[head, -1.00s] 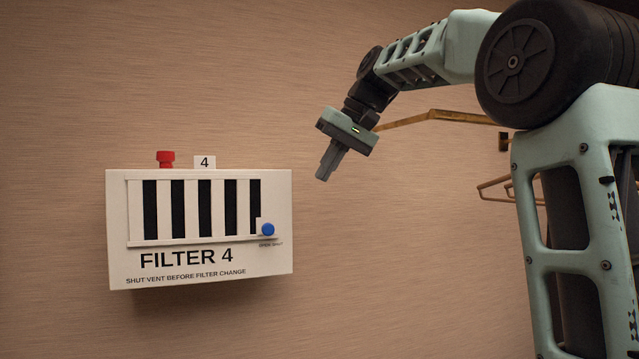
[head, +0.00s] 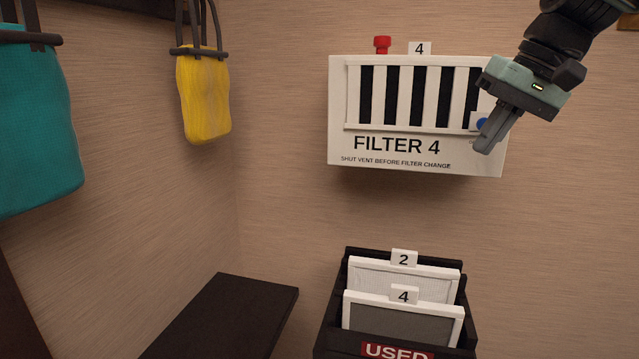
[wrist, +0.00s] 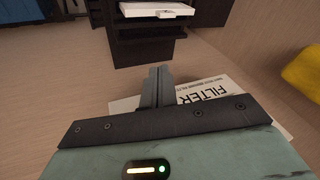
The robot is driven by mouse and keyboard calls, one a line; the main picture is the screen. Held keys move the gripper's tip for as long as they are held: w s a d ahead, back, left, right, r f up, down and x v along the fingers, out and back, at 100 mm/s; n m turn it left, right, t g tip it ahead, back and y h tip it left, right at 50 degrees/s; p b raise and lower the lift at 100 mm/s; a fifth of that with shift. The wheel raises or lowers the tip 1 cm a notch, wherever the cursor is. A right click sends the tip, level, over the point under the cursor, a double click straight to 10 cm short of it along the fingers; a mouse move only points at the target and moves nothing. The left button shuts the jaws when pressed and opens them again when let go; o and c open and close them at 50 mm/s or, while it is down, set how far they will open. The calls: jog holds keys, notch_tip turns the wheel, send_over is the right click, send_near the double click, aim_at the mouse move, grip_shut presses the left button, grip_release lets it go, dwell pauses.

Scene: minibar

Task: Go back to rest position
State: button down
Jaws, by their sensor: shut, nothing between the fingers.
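My gripper (head: 487,146) is shut and empty. In the head view its fingers overlap the right side of the white FILTER 4 box (head: 416,165) on the wall; whether they touch it I cannot tell. The box has a slatted vent, a red knob (head: 382,45) on top, a number 4 tag, and a blue knob (head: 482,124) partly hidden behind the fingers. In the wrist view the closed fingers (wrist: 156,80) point away from the camera, with the lettered box (wrist: 238,92) partly hidden beyond my gripper.
A black bin (head: 468,312) marked USED holds white-framed filters tagged 2 and 4 (head: 403,310) below the box. A dark shelf (head: 228,312) stands left of it. A yellow bag (head: 203,98) and a teal bag (head: 35,120) hang at the left.

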jog(key=s+a+f+n+g+h, duration=0.1)
jog(key=s+a+f+n+g, duration=0.15)
jog(key=s+a+f, duration=0.95)
jog(key=s+f+n+h+b, duration=0.1)
jog(key=s+f+n, duration=0.4)
jog(key=s+f, duration=0.8)
jog(key=shift+s+a+f+h, duration=0.2)
jog(key=shift+s+f+h, duration=0.1)
jog(key=shift+s+h, duration=0.35)
